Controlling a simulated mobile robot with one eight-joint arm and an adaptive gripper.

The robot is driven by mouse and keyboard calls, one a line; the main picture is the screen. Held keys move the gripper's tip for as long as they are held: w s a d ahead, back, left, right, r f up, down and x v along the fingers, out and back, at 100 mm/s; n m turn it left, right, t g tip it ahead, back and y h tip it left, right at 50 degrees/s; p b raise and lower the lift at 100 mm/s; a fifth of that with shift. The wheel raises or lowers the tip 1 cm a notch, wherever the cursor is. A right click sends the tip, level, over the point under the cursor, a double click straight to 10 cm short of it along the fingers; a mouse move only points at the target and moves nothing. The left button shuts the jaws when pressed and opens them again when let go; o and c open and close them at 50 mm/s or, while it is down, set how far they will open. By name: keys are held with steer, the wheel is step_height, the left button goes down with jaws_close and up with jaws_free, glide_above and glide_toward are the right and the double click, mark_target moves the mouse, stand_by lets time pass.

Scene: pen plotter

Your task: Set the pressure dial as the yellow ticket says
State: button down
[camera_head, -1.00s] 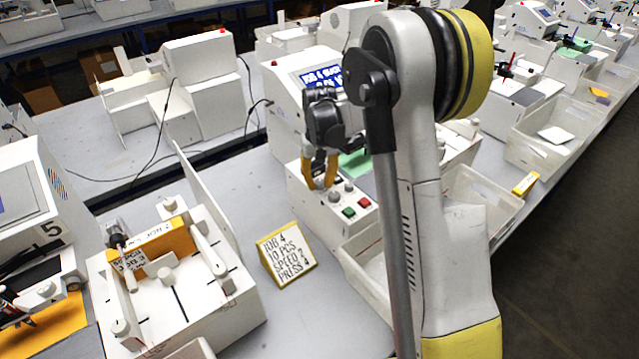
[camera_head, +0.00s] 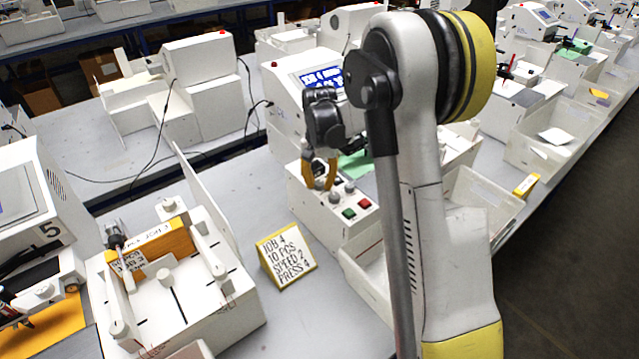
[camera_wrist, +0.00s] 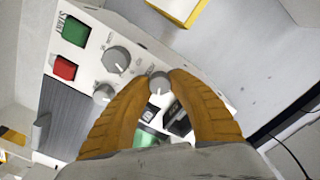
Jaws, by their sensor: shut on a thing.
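The yellow ticket (camera_head: 287,257) stands tilted on the bench and reads JOB 4, 10 PCS, SPEED 2, and PRESS with what looks like a 4. My gripper (camera_head: 322,187) is at the white plotter's control panel (camera_head: 320,206), with its orange fingers pointing down. In the wrist view, my gripper (camera_wrist: 160,78) is shut on a small grey dial (camera_wrist: 159,82), one fingertip on each side. Its white mark points toward the wrist. A larger grey knob (camera_wrist: 116,60) and another knob (camera_wrist: 103,94) sit beside it. I cannot read the dial labels, so I cannot tell which is pressure.
A green button (camera_wrist: 75,30) marked START and a red button (camera_wrist: 64,67) lie near the knobs. The plotter's blue screen (camera_head: 322,78) is partly hidden by my arm. A white fixture (camera_head: 190,290) stands left of the ticket. Bare bench lies around the ticket.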

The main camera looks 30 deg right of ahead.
mark_target(320, 183)
steer(key=c, duration=1.4)
jaws_free()
step_height(320, 183, up, 12)
